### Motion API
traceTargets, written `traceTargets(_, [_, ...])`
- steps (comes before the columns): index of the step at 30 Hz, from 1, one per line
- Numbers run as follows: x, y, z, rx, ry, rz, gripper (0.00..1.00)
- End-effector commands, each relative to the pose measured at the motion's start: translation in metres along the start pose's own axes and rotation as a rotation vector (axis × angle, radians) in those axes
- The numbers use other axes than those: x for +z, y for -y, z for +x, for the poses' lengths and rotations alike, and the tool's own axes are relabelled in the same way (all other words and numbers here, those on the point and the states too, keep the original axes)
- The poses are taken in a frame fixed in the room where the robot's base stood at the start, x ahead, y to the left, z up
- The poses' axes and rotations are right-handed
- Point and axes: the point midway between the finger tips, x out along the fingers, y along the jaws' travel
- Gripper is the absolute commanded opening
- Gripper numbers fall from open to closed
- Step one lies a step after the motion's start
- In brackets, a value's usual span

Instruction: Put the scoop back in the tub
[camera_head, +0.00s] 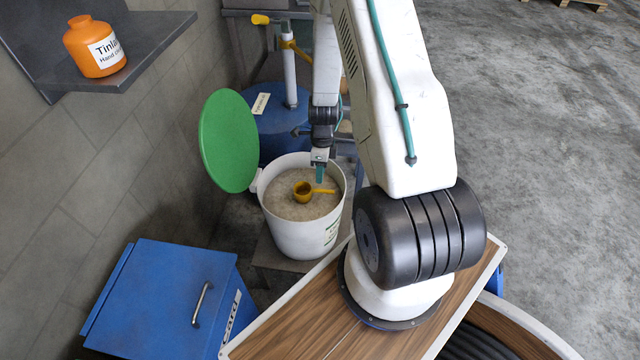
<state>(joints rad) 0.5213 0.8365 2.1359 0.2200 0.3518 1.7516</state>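The white tub (296,236) stands beyond the wooden top, filled with a pale grainy material. Its green lid (229,141) is swung up at the tub's left. The yellow scoop (302,193) is within the tub's rim as seen from here, its cup to the left and its handle pointing right. I cannot tell whether it rests on the grains or hangs just above them. My gripper (319,177) points down over the tub, its teal fingertips at the scoop's handle. The fingers are seen too small and edge-on to show whether they grip the handle.
A blue drum (268,112) with an upright pipe stands behind the tub. A blue box (165,300) with a handle is at the lower left. An orange bottle (93,46) sits on a wall shelf (150,42). Open concrete floor (560,130) lies to the right.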

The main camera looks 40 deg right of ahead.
Motion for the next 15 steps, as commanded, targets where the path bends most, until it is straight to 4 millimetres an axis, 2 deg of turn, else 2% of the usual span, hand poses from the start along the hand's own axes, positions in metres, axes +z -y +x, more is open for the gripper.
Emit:
traceTargets(3, [0.0, 0.001, -0.021, -0.002, 0.001, 0.001, 0.33])
traceTargets(11, [0.005, -0.003, -0.052, -0.008, 0.002, -0.046, 0.33])
traceTargets(14, [0.017, -0.011, -0.084, -0.025, 0.005, -0.169, 0.33])
traceTargets(15, [0.023, -0.018, -0.101, -0.032, 0.005, -0.24, 0.33])
